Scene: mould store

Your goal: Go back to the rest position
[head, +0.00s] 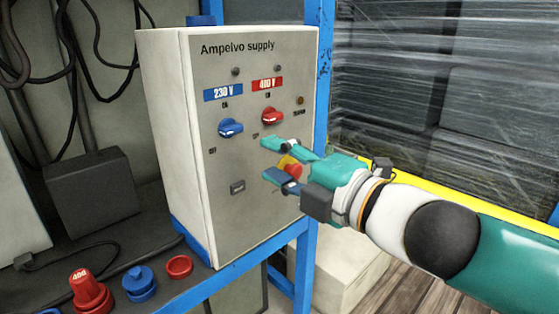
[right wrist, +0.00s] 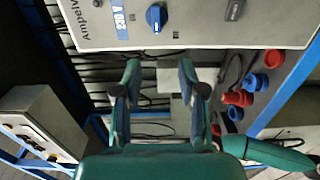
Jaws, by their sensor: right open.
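My right gripper (head: 268,160) is in front of the lower right part of the grey Ampelvo supply box (head: 175,110) in the head view. Its two fingers are apart. In the right wrist view the fingers (right wrist: 158,64) hold nothing between them, and the box face lies beyond their tips. A blue knob (head: 230,128) and a red knob (head: 272,115) are on the box face, clear of the fingers. A red and yellow part (head: 291,168) shows between the fingers in the head view, partly hidden by them. My left gripper cannot be made out.
A red plug (head: 88,292), a blue plug (head: 139,282) and a red ring (head: 179,266) stand on the dark bench at lower left. A blue post (head: 318,80) runs beside the box. Cables hang at upper left. Wrapped goods (head: 440,80) stand behind my right arm.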

